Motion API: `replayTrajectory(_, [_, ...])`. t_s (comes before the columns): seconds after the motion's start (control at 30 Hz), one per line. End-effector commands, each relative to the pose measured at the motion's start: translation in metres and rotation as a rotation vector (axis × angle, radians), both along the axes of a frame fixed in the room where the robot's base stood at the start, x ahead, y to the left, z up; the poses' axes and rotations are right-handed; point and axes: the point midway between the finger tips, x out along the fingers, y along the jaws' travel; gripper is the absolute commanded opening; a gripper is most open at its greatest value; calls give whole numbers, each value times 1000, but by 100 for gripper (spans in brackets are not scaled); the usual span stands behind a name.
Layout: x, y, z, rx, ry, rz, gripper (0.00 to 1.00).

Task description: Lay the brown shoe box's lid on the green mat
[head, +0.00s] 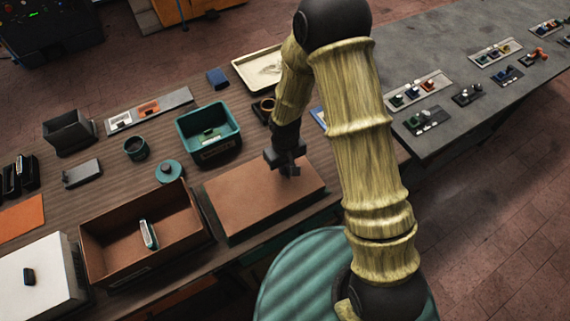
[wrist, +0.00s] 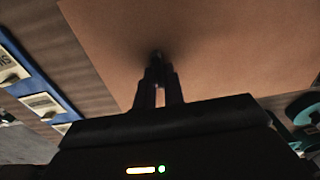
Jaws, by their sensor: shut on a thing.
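The brown shoe box (head: 103,258) stands open at the lower left of the head view, with a small pale and green item (head: 148,234) inside. Its flat brown lid (head: 245,205) is to the right of the box, apart from it; the lid fills much of the wrist view (wrist: 220,45). My gripper (head: 287,168) is over the lid's far part, shut on the lid at a small dark knob, with its fingers close together in the wrist view (wrist: 157,75). I cannot tell whether the lid rests or hangs just above the table. I cannot make out the green mat; the lid may hide it.
A teal bin (head: 222,152), a teal round lid (head: 169,171) and a dark cup (head: 135,148) stand behind the box and lid. A white box (head: 40,283) and an orange mat (head: 22,216) are at the left. A grey table (head: 440,70) adjoins at the right.

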Motion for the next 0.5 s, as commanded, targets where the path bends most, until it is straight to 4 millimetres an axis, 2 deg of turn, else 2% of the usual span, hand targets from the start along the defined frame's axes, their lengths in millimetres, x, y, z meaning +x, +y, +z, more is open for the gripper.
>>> replayTrajectory(0.4, [1, 0, -6, 1, -2, 0, 0])
replayTrajectory(0.43, [1, 0, -5, 0, -2, 0, 16])
replayTrajectory(0.5, [1, 0, -4, 0, -2, 0, 30])
